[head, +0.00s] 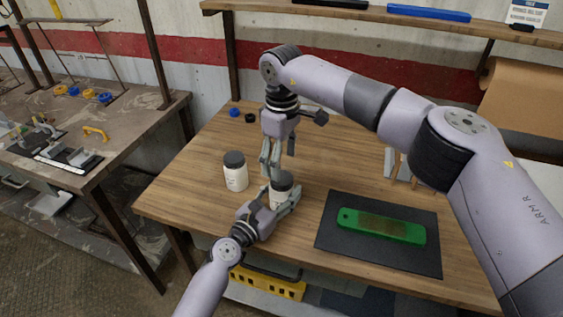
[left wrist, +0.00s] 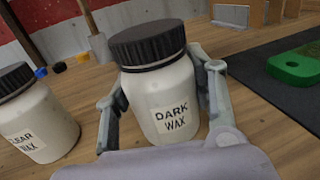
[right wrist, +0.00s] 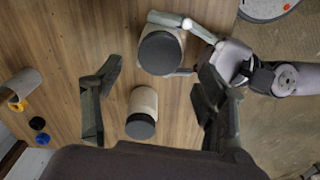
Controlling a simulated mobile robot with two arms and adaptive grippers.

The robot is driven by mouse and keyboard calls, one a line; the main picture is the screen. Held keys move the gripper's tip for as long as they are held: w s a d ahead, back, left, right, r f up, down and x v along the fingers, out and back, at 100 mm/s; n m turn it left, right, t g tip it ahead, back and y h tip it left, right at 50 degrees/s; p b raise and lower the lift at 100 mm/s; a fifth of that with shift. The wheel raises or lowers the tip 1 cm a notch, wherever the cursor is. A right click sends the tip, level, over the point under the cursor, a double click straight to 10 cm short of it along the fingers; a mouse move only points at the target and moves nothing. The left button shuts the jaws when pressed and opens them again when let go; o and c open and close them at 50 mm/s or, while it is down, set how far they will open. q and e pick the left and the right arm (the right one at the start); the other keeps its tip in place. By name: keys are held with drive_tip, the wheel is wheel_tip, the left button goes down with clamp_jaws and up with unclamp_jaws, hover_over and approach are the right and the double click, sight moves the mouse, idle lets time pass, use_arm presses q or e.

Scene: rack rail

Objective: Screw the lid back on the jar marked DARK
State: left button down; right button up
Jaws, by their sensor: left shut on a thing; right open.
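The jar marked DARK WAX (left wrist: 168,100) is white and stands upright on the bench. Its ribbed black lid (left wrist: 147,44) sits on top; I cannot tell how tight it is. My left gripper (head: 280,198) is shut around the jar's body, one finger on each side in the left wrist view (left wrist: 164,88). My right gripper (head: 270,170) points down above the bench, open and empty, close to the jar. In the right wrist view, the DARK jar's lid (right wrist: 160,53) lies beyond the open fingers (right wrist: 158,75), held by the left gripper.
A jar marked CLEAR WAX (left wrist: 38,120) with a black lid stands to the left, close by. A green block (head: 382,226) lies on a black mat (head: 335,250) at the right. Small blue and black caps (head: 234,112) sit at the back left. The bench's front left is clear.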

use_arm(q)
drive_tip(key=shift+f, duration=0.1)
use_arm(e)
drive_tip(key=shift+c, duration=0.3)
drive_tip(key=n, duration=0.5)
drive_tip(key=shift+r, duration=0.2)
drive_tip(key=n, duration=0.5)
drive_tip(key=shift+r+n, duration=0.25)
drive_tip(key=shift+n, duration=0.15)
drive_tip(key=n, duration=0.3)
drive_tip(key=shift+r, duration=0.15)
drive_tip(key=n, duration=0.5)
drive_tip(key=shift+r+n, duration=0.25)
drive_tip(key=shift+n, duration=0.15)
drive_tip(key=n, duration=0.5)
drive_tip(key=shift+r, duration=0.2)
drive_tip(key=n, duration=0.4)
drive_tip(key=shift+r, duration=0.15)
drive_tip(key=n, duration=0.5)
drive_tip(key=shift+r, duration=0.25)
drive_tip(key=n, duration=0.5)
drive_tip(key=shift+r, duration=0.15)
